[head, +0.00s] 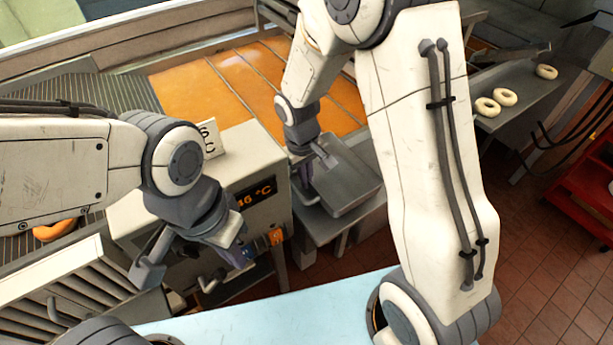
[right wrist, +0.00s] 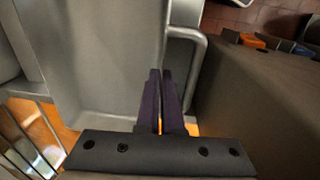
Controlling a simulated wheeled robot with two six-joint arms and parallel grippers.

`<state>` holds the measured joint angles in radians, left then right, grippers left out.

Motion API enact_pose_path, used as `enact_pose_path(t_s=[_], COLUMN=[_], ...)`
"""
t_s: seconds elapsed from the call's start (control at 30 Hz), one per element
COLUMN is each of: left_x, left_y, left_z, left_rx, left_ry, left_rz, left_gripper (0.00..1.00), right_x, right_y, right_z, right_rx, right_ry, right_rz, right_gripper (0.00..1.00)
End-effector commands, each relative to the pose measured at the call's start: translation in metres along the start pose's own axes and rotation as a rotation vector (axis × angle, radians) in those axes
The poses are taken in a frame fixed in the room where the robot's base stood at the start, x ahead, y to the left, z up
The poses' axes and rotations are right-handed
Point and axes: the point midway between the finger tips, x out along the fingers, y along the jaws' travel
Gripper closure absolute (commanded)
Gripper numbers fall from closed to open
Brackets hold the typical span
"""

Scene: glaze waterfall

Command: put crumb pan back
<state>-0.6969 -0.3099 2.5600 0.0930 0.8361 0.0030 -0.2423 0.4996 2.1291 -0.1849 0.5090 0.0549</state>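The crumb pan (head: 345,180), a grey metal box with a loop handle, sits on a grey ledge beside the fryer unit. In the right wrist view the grey pan (right wrist: 110,50) fills the left and middle, with its handle (right wrist: 203,50) at its right side. My right gripper (head: 305,182) is at the handle end of the pan.
The control box (head: 262,215) with a temperature display stands left of the pan. Behind it lies the orange oil bath (head: 200,88). Pale doughnut rings (head: 504,97) rest on a shelf at right. A red cart (head: 585,195) stands on the tiled floor at far right.

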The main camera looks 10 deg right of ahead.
Motion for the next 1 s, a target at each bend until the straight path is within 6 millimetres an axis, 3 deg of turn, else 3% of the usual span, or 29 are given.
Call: enact_pose_path(t_s=[0.07, 0.17, 0.57, 0.67, 0.77, 1.0], left_x=[0.000, 0.000, -0.005, -0.012, -0.004, 0.004], left_y=[0.000, 0.000, 0.000, 0.001, 0.000, 0.000], left_z=[0.000, 0.000, 0.000, -0.001, 0.000, 0.000], left_rx=[0.000, 0.000, 0.000, 0.002, 0.001, 0.000], left_ry=[0.000, 0.000, 0.000, 0.001, 0.000, 0.000], left_rz=[0.000, 0.000, 0.000, 0.000, 0.000, 0.000], left_gripper=[1.00, 1.00, 1.00, 1.00, 1.00, 1.00], right_x=[0.000, 0.000, -0.007, -0.019, -0.036, -0.090], right_y=[0.000, 0.000, 0.001, 0.002, 0.001, 0.001], right_z=[0.000, 0.000, 0.000, -0.001, -0.002, -0.002], right_rx=[0.000, 0.000, 0.000, 0.001, 0.002, 0.000], right_ry=[0.001, 0.000, 0.001, 0.004, 0.009, 0.009], right_rz=[0.000, 0.000, 0.000, 0.000, 0.001, 0.001], right_gripper=[1.00, 0.67, 0.67, 0.67, 0.67, 0.67])
